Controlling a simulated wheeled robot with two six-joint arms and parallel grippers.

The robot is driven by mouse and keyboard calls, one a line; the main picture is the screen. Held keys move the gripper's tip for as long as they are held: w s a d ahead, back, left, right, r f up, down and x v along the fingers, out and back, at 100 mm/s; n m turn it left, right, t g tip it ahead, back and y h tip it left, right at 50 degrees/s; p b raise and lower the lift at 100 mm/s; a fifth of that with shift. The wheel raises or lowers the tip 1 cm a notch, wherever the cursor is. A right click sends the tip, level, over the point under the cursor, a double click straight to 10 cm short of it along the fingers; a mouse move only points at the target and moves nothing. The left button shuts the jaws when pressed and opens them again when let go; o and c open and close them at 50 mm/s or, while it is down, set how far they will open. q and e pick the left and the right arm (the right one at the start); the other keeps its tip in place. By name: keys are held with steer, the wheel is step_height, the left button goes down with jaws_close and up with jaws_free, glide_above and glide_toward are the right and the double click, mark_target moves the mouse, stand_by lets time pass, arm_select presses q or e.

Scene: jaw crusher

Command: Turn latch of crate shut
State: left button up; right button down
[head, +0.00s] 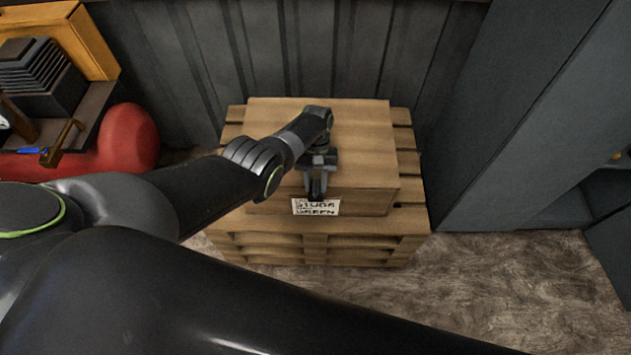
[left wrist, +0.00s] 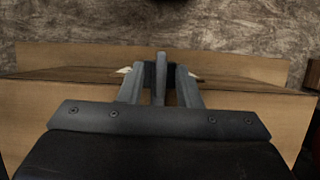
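A closed wooden crate (head: 350,140) with a white label (head: 316,207) on its front stands on a pallet. My left gripper (head: 317,190) points down at the crate's front top edge, just above the label. In the left wrist view the two fingers (left wrist: 159,72) are spread apart. A narrow grey upright bar, apparently the latch (left wrist: 160,82), stands between them, with a gap to each finger. A dark part shows behind the bar. The gripper hides most of the latch in the head view, so its angle is unclear. My right gripper is out of view.
The wooden pallet (head: 320,242) sits on a mottled floor (head: 480,290) that is clear at the right. A grey wall stands behind and a grey cabinet (head: 520,120) to the right. A red tank (head: 128,138) with machinery is at the left.

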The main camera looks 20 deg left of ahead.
arm_select(q)
steer(key=p+v, duration=0.2)
steer(key=v, duration=0.4)
steer(key=shift+w+r, duration=0.2)
steer(key=shift+r, duration=0.1)
steer(key=v, duration=1)
steer(key=shift+w+r, duration=0.2)
steer(key=shift+r, duration=0.1)
steer(key=shift+a, duration=0.1)
